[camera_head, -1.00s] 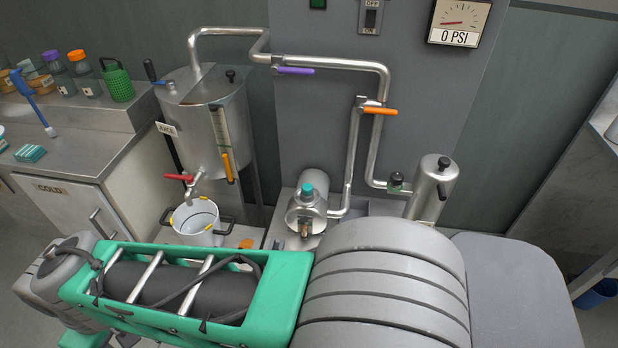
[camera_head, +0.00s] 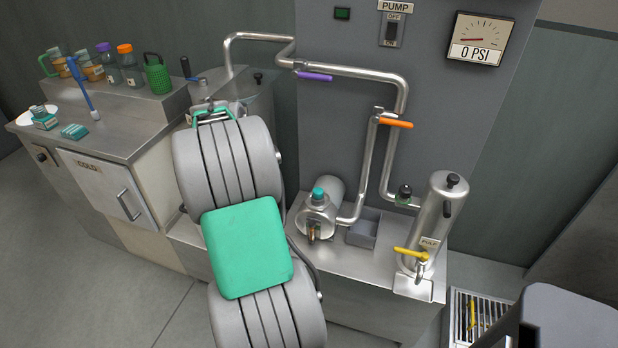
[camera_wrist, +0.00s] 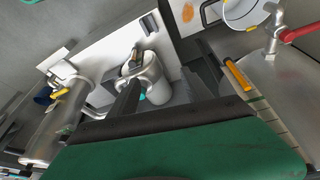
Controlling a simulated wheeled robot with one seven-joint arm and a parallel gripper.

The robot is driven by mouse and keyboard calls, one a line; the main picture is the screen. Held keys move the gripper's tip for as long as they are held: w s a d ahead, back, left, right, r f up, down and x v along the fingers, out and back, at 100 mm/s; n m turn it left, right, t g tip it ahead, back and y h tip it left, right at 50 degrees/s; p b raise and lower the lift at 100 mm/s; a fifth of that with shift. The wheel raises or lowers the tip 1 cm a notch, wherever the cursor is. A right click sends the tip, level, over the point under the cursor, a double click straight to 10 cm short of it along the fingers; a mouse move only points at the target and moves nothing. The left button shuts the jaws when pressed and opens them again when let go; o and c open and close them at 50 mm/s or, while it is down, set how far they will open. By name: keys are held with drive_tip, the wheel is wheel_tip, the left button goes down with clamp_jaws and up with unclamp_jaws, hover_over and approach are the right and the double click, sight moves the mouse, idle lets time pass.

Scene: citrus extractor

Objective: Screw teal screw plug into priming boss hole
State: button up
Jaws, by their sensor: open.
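The teal screw plug (camera_head: 319,194) sits upright on top of the silver pump body (camera_head: 318,212) on the low steel bench. I cannot tell how deep it sits, and the boss hole is not visible. In the wrist view, a small part of the teal plug (camera_wrist: 142,97) shows beside one dark finger, in front of the pump body (camera_wrist: 155,82). My gripper (camera_wrist: 163,78) is open, with nothing visible between its fingers. In the head view, my arm hides the fingers; the gripper is up at the tank, left of the pump and apart from the plug.
The tank (camera_head: 262,100) is mostly behind my arm. Pipes with a purple lever (camera_head: 314,76) and an orange lever (camera_head: 396,123) rise behind the pump. A grey bin (camera_head: 363,229) and a pulp cylinder (camera_head: 440,225) stand right of it. The white pot (camera_wrist: 245,12) shows in the wrist view.

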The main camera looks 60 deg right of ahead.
sight(317, 191)
drive_tip(key=s+d+f+m+g, duration=0.2)
drive_tip(key=s+d+f+m, duration=0.3)
drive_tip(key=s+d, duration=0.55)
drive_tip(key=d+f, duration=0.1)
drive_tip(key=f, duration=0.1)
drive_tip(key=d+f, duration=0.1)
drive_tip(key=f, duration=0.1)
drive_tip(key=d+f, duration=0.1)
drive_tip(key=f, duration=0.1)
drive_tip(key=shift+w+d+f, duration=0.3)
drive_tip(key=shift+d+f, duration=0.05)
drive_tip(key=shift+d, duration=0.05)
